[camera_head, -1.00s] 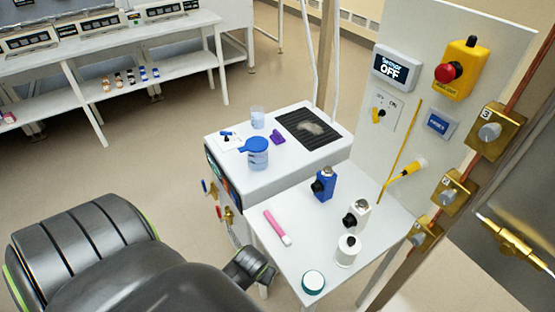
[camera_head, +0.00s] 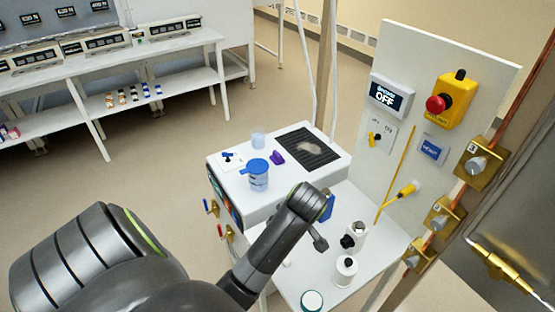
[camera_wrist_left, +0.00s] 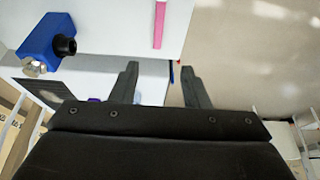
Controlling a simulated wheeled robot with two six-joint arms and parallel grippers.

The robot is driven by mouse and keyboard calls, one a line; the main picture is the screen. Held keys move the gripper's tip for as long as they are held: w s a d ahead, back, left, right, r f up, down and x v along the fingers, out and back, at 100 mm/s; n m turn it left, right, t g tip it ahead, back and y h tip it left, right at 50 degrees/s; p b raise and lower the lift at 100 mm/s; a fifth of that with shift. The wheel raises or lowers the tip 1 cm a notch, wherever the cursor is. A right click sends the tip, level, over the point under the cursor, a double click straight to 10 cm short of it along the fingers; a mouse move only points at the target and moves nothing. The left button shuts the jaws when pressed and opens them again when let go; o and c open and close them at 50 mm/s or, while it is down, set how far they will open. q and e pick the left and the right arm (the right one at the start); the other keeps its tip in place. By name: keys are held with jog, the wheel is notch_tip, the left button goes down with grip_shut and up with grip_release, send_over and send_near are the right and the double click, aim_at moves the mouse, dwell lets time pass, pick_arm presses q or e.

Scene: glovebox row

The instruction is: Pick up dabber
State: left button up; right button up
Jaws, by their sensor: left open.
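A pink stick (camera_wrist_left: 160,24), which looks like the dabber, lies on the white side table. In the left wrist view it is at the top edge, partly cut off, beyond the fingertips and roughly in line with the gap between them. In the head view my left arm covers most of it. My right gripper is in neither view.
White bottles (camera_head: 346,270) and a teal-rimmed lid (camera_head: 312,300) stand on the side table (camera_head: 370,215). A blue-lidded jar (camera_head: 257,178) sits on the white machine (camera_head: 236,205).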

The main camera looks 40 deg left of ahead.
pick_arm(q)
jog(key=x, duration=1)
jog(key=shift+a+f+p, duration=0.1)
jog(key=shift+f+p, duration=0.2)
jog(key=shift+p+x, duration=0.65)
jog(key=shift+x, duration=1.2)
jog(key=shift+w+a+f, duration=0.15)
jog(key=shift+w+f, duration=0.1)
jog(key=shift+f, duration=0.6)
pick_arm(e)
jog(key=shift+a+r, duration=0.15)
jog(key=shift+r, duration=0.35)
pick_arm(q)
grip_shut()
